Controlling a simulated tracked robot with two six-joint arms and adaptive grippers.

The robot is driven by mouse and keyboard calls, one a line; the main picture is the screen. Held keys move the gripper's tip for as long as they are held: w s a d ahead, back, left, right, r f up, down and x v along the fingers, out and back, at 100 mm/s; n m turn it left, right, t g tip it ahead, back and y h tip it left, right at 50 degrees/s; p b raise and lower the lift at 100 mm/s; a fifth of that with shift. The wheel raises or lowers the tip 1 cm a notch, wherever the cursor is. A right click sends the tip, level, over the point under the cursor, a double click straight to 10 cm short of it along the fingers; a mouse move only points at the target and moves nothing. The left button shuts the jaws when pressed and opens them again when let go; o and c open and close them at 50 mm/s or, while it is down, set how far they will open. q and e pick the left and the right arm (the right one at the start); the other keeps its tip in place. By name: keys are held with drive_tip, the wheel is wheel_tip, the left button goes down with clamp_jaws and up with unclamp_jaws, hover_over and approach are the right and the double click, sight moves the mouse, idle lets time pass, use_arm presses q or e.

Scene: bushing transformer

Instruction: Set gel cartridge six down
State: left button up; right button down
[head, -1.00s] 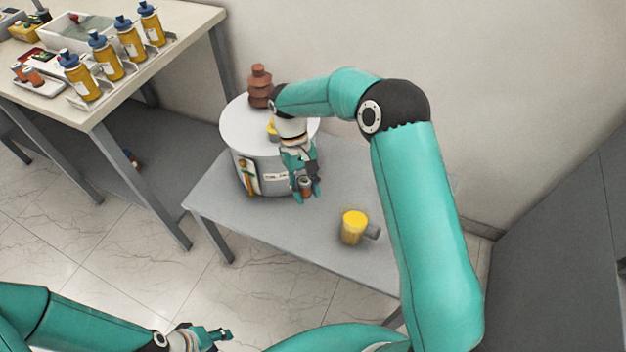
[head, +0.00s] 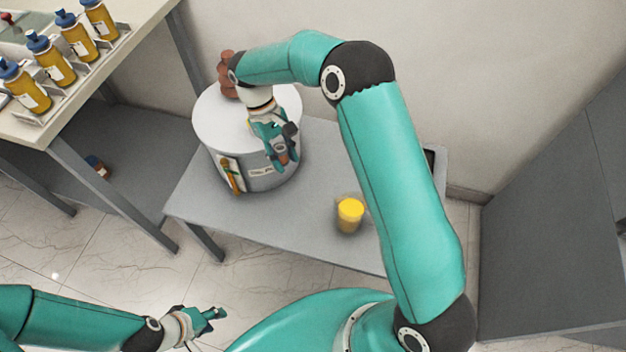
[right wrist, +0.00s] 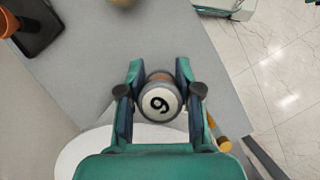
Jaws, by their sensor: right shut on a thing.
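My right gripper (head: 281,158) is shut on gel cartridge six (right wrist: 160,102). Its round pale end with a dark numeral faces the camera between the two fingers in the right wrist view; the numeral there could read as 6 or 9. In the head view the cartridge (head: 282,157) is a small reddish-brown piece at the fingertips, in front of the side wall of the white-topped round tank (head: 215,120). It appears held above the grey table (head: 290,230). My left gripper (head: 212,314) is low at the left, away from the table; its finger opening is unclear.
A yellow-topped cup (head: 349,215) stands near the table's front edge. A brown ribbed bushing (head: 227,80) rises from the tank's back. A dark tray (right wrist: 38,25) lies at the table's far end. Several blue-capped bottles (head: 78,38) stand on the left bench. Tabletop between tank and cup is clear.

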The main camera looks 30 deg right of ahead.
drive_tip(key=d+f+n+t+h+b, duration=0.1)
drive_tip(key=d+f+n+h+b, duration=0.25)
drive_tip(key=n+b, duration=0.35)
drive_tip(key=n+t+b, duration=0.3)
drive_tip(key=n+b, duration=0.4)
drive_tip(key=n, duration=0.1)
hover_over(315, 191)
drive_tip(key=a, duration=0.1)
drive_tip(key=shift+h, duration=0.25)
wheel_tip(315, 191, down, 19)
drive_tip(key=b, duration=0.4)
drive_tip(key=shift+w+a, duration=0.1)
drive_tip(key=shift+b, duration=0.3)
drive_tip(key=shift+f, duration=0.15)
drive_tip(key=c, duration=0.8)
unclamp_jaws()
